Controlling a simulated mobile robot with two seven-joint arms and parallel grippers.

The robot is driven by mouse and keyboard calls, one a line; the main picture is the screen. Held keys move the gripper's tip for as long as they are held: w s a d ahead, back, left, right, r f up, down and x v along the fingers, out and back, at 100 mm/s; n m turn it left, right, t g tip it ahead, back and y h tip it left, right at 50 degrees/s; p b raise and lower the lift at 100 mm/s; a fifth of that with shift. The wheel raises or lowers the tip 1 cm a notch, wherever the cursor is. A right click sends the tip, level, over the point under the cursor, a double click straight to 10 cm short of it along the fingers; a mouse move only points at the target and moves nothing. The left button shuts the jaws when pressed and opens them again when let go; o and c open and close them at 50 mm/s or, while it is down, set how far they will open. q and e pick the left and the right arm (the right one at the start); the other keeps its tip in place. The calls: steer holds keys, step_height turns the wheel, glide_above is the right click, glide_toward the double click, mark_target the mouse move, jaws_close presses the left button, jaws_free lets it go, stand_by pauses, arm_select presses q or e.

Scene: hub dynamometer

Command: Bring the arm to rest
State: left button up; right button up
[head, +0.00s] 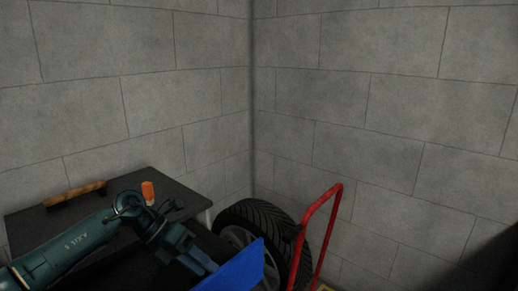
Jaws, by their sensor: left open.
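My left arm comes in from the lower left in the head view, and its left gripper (203,263) is low in the picture, over the dark area in front of the black table. The gripper is open and I see nothing between its fingers. A bright blue flat panel (238,272) shows just right of the fingertips; I cannot tell whether they touch it. My right gripper is not in view.
A black table (150,181) stands at the left with a wooden bar (74,194) and an orange-topped item (148,191) on it. A tyred wheel (262,219) and a red hand truck frame (324,220) stand to the right. Grey block walls (330,80) meet behind.

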arm_select(q)
steer(key=s+d+r+n+t+h+p, duration=0.1)
steer(key=s+d+n+t+h, duration=0.15)
steer(key=d+n+h, duration=0.3)
steer(key=s+d+n+t+h+p, duration=0.1)
steer(key=s+d+n+t+h, duration=0.1)
steer(key=s+d+n+h, duration=0.4)
steer(key=s+a+f+n+t+y, duration=0.2)
steer(key=s+a+f+n+y, duration=0.2)
steer(key=n, duration=0.5)
steer(key=s+a+f+n+t+y+p, duration=0.1)
steer(key=s+a+f+n+t+y, duration=0.1)
steer(key=s+a+f+n+y, duration=0.2)
steer(key=s+a+f+n+t+y+p, duration=0.1)
steer(key=s+a+f+n+t+y, duration=0.2)
steer(key=f+n+y, duration=0.6)
steer(key=s+a+f+n, duration=0.1)
steer(key=s+a+n, duration=0.1)
steer(key=n, duration=0.3)
steer(key=shift+s+f, duration=0.2)
steer(key=shift+s, duration=0.4)
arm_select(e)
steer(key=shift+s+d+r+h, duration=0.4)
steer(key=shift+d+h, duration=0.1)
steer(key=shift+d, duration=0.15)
arm_select(q)
steer(key=shift+n, duration=0.25)
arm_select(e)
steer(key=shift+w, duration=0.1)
